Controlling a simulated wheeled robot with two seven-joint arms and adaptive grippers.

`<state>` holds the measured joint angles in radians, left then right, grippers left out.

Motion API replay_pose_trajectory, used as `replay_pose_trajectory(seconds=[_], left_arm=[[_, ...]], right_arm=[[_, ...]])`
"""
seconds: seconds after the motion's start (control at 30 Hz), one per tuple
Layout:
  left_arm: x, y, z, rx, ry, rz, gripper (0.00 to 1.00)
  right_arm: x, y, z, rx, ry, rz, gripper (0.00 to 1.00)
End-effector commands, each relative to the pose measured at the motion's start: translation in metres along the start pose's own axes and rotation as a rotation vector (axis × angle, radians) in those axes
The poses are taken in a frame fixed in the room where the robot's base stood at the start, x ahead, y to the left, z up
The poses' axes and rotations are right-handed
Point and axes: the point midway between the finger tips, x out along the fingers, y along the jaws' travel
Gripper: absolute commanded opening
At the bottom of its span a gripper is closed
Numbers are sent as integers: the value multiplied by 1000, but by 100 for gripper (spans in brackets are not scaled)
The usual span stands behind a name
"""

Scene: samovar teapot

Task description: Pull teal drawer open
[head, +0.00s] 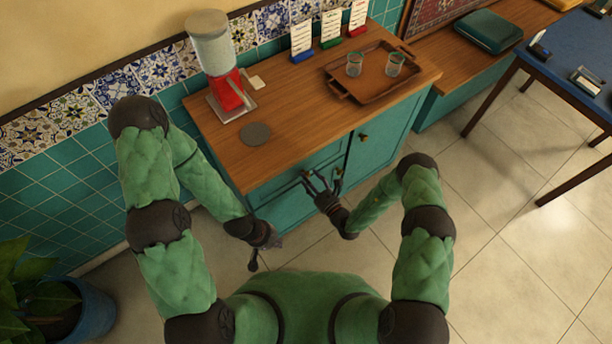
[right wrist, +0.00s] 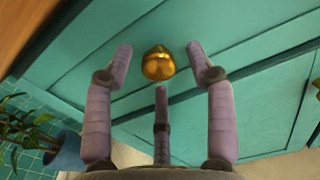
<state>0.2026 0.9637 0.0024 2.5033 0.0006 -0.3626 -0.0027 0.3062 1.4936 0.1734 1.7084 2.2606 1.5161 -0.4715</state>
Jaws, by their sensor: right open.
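The teal drawer (head: 278,184) is in the upper front of the teal cabinet, below the wooden top. Its front looks flush with the cabinet. In the right wrist view its round brass knob (right wrist: 157,65) sits between and just beyond my spread fingers. My right gripper (head: 322,183) is open in front of the drawer; its fingers (right wrist: 160,70) flank the knob with visible gaps on both sides. It holds nothing. My left gripper (head: 258,258) hangs low at the cabinet's left front corner, away from the knob; its fingers are too small to judge.
On the cabinet top stand a red-based dispenser (head: 228,90), a grey disc (head: 255,133), and a wooden tray (head: 345,82) with two glasses. A cabinet door (head: 380,140) is right of the drawer. A potted plant (head: 50,300) stands at lower left. Floor in front is clear.

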Motion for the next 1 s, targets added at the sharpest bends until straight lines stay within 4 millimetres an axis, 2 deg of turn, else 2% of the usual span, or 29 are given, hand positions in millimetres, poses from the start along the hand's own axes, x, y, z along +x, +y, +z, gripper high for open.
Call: replay_pose_trajectory(seconds=[0.2,0.53,0.57,0.7,0.77,1.0], left_arm=[[4,-1,0,0,0,0,0],[4,-1,0,0,0,0,0],[4,-1,0,0,0,0,0],[4,-1,0,0,0,0,0],[4,-2,0,0,0,0,0],[4,-2,0,0,0,0,0]], right_arm=[[20,0,-1,0,1,1,56],[24,0,0,1,1,1,56],[24,0,0,1,1,1,53],[23,0,0,1,1,0,14],[23,0,0,1,2,0,0],[23,0,-1,2,4,0,0]])
